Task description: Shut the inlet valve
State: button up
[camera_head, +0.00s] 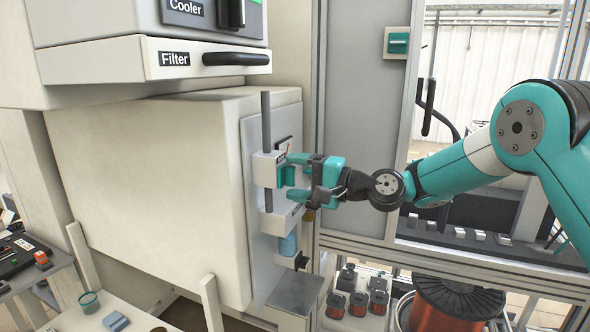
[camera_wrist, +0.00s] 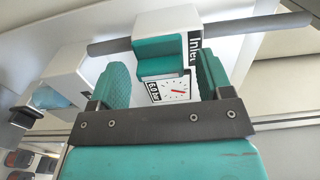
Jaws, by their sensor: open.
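The inlet valve is a white block (camera_head: 264,172) with a teal handle on its front, set on an upright grey rod at the side of a large cream cabinet. In the wrist view the white block (camera_wrist: 184,18) reads "Inlet", its end cut off, and the teal handle (camera_wrist: 160,50) juts toward me. My gripper (camera_head: 297,177) is open, its fingers on either side of the handle. In the wrist view my gripper (camera_wrist: 163,80) shows the handle between the teal finger pads; I cannot tell whether they touch it. A gauge (camera_wrist: 178,90) with a red needle sits beside it.
A second white block with a blue cup (camera_head: 288,244) hangs just below. A drawer labelled Filter (camera_head: 175,58) juts out above. A grey framed panel (camera_head: 362,130) stands close on the right. A copper wire spool (camera_head: 455,305) is low at the right.

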jog(key=shift+w+a, duration=0.1)
jog(key=shift+a, duration=0.15)
jog(key=c, duration=0.9)
